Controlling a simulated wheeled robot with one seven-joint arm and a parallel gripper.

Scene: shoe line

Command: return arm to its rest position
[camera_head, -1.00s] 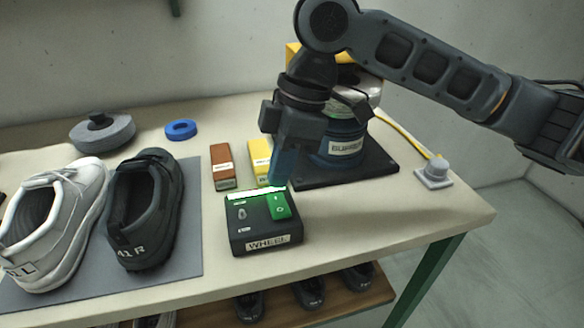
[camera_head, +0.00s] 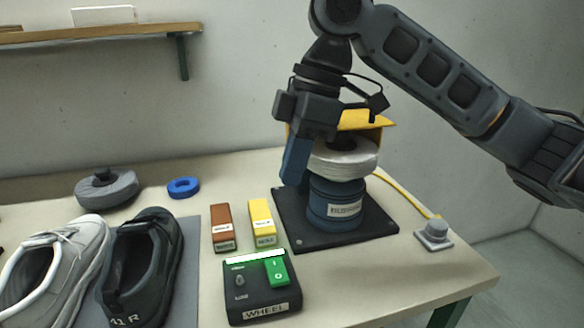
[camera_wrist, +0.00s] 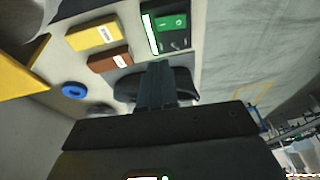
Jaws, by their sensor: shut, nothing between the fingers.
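My gripper (camera_head: 292,181) is shut and empty in the head view. It hangs fingers-down in the air in front of the left side of the burnishing machine (camera_head: 345,205), above its dark base plate. In the wrist view my gripper's fingers (camera_wrist: 156,72) are together, with nothing between them. The black control box labelled WHEEL (camera_head: 262,300) stands on the table below, with a lit green switch (camera_head: 276,271) and a bright strip. It also shows at the top of the wrist view (camera_wrist: 184,38).
A brown bar (camera_head: 222,226) and a yellow bar (camera_head: 262,222) lie behind the box. Two shoes, a white one (camera_head: 60,262) and a black one (camera_head: 145,265), stand on a grey mat.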

